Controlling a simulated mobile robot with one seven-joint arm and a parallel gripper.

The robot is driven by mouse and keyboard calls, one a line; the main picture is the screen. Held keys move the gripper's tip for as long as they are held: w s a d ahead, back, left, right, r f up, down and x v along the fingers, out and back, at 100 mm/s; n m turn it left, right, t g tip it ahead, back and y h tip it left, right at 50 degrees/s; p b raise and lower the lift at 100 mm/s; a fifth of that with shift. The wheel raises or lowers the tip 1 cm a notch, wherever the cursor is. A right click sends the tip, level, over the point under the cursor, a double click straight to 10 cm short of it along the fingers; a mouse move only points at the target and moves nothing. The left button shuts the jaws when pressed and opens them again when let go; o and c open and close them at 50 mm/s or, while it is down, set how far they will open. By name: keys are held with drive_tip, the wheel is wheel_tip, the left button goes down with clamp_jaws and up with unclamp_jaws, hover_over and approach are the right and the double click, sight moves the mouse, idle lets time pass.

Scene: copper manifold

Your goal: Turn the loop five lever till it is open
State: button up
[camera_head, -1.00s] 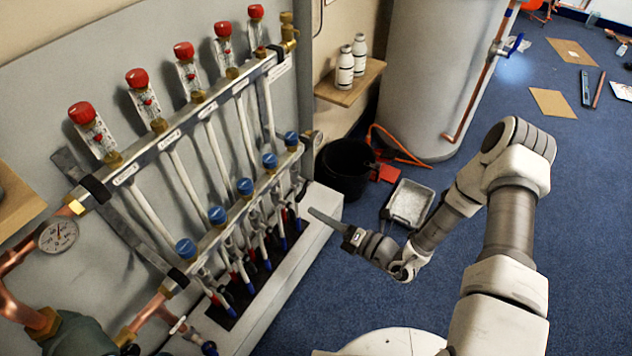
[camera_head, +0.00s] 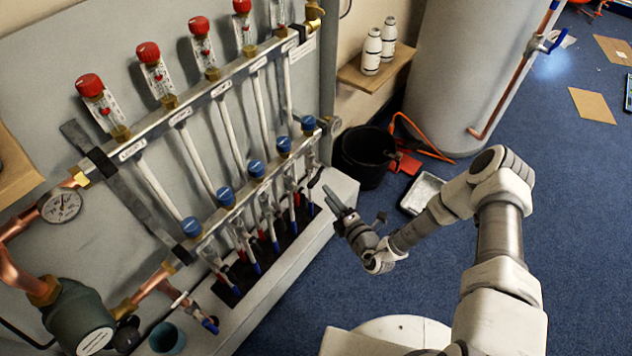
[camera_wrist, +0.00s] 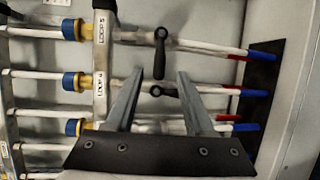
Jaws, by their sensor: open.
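In the wrist view the loop five label (camera_wrist: 101,25) is on the metal bar, beside the upper pipe. The black loop five lever (camera_wrist: 160,55) stands crosswise to that pipe, its free end toward my gripper. My gripper (camera_wrist: 160,76) is open, with its two fingertips on either side of the lever's free end in the picture. I cannot tell whether they touch it. Below is the loop four label (camera_wrist: 101,91) with another black lever (camera_wrist: 157,90), partly hidden between the fingers. In the head view my gripper (camera_head: 333,199) is beside the manifold's right end.
The white ledge (camera_head: 342,187) runs under the manifold's lower pipes. Beyond my gripper are a black bucket (camera_head: 365,160), a grey tray (camera_head: 421,194) and a large grey cylinder (camera_head: 462,75). Blue floor (camera_head: 290,315) is open in front of the ledge.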

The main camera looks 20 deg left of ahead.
sight(316, 178)
drive_tip(key=b+x, duration=0.2)
drive_tip(key=x, duration=0.6)
drive_tip(key=shift+w+a+f, duration=0.1)
drive_tip(key=shift+w+a, duration=0.05)
drive_tip(key=shift+w, duration=0.05)
clamp_jaws()
idle(1.1)
